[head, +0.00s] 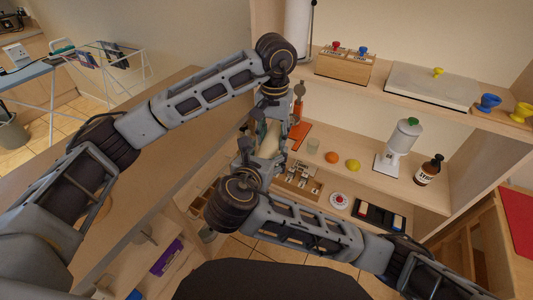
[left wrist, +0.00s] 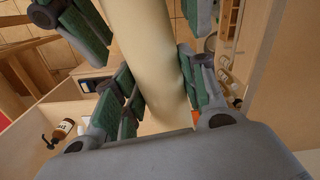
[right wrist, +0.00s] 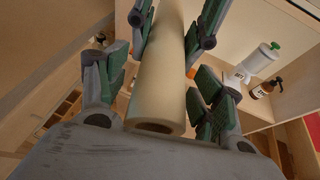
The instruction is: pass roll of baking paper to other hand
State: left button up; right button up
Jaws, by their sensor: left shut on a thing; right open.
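The roll of baking paper (head: 268,138) is a pale cream tube, partly hidden between my two grippers in the head view. My left gripper (head: 271,112) is shut on it from above; the left wrist view shows the roll (left wrist: 150,55) between its green-padded fingers. My right gripper (head: 247,152) is open below, facing the left one. In the right wrist view the roll (right wrist: 161,85) lies lengthwise between the right gripper's spread fingers, its hollow end close to the palm. Whether those fingers touch it I cannot tell.
Behind the grippers a shelf holds an orange (head: 331,157), a lemon (head: 353,165), a white dispenser (head: 400,145) and a brown bottle (head: 429,170). An upper shelf (head: 360,85) runs above. A wooden counter (head: 150,165) lies at left.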

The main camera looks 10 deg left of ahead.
aim_at(274, 132)
jog(key=c, duration=1.1)
pick_arm(q)
jog(key=o, duration=1.2)
pick_arm(e)
jog(key=shift+c, duration=0.5)
pick_arm(q)
jog(key=shift+r, duration=0.1)
jog(key=shift+r, duration=5.9)
